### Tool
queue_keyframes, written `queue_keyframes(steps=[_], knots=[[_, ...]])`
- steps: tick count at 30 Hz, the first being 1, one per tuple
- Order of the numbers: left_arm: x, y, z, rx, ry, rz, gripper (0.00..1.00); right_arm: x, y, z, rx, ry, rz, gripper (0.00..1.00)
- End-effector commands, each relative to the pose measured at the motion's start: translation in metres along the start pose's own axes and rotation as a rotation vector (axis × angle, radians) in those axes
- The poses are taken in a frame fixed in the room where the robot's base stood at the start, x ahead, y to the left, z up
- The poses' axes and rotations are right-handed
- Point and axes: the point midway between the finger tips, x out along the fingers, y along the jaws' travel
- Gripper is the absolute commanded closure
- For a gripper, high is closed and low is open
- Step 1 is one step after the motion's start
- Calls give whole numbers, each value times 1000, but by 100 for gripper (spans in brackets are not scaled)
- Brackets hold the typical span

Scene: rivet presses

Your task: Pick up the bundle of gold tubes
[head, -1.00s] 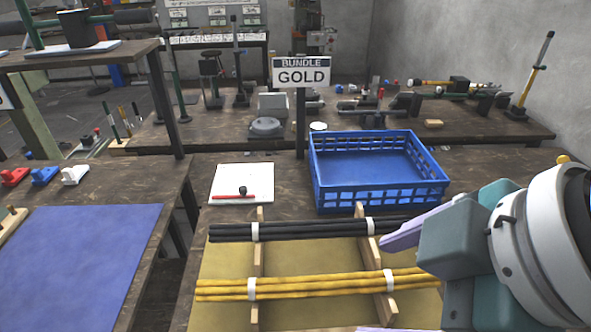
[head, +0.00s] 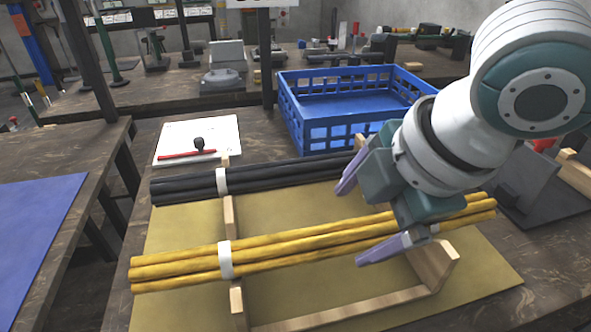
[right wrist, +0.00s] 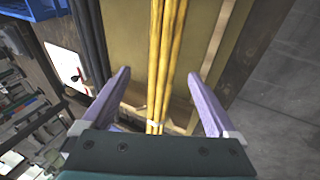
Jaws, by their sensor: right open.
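The bundle of gold tubes (head: 295,245) lies across a wooden rack (head: 232,217), with a white band (head: 225,260) around it near the left. My right gripper (head: 366,214) is open at the right part of the bundle. One finger is on the near side of the tubes and the other on the far side, close to the black bundle. In the right wrist view the gold tubes (right wrist: 166,55) pass between the two spread fingers, with gaps on both sides. My gripper hides part of the tubes and the right band. My left gripper is out of view.
A bundle of black tubes (head: 270,176) lies just behind the gold ones. A blue crate (head: 320,135) stands behind it. A white board (head: 225,130) with a red pen and a black stamp lies at the back left. A grey block (head: 530,185) stands at the right.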

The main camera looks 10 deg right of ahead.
Motion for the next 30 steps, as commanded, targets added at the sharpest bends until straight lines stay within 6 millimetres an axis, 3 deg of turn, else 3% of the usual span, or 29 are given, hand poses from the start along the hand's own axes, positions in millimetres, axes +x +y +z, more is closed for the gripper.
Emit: queue_keyframes(steps=[10, 20, 30], knots=[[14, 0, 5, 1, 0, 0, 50, 48, -6, -5, 0, 0, 0, 7], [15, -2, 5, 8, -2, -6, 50, 54, -5, -5, -1, 0, 1, 7], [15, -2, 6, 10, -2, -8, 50, 54, -5, -5, 0, -1, 1, 45]])
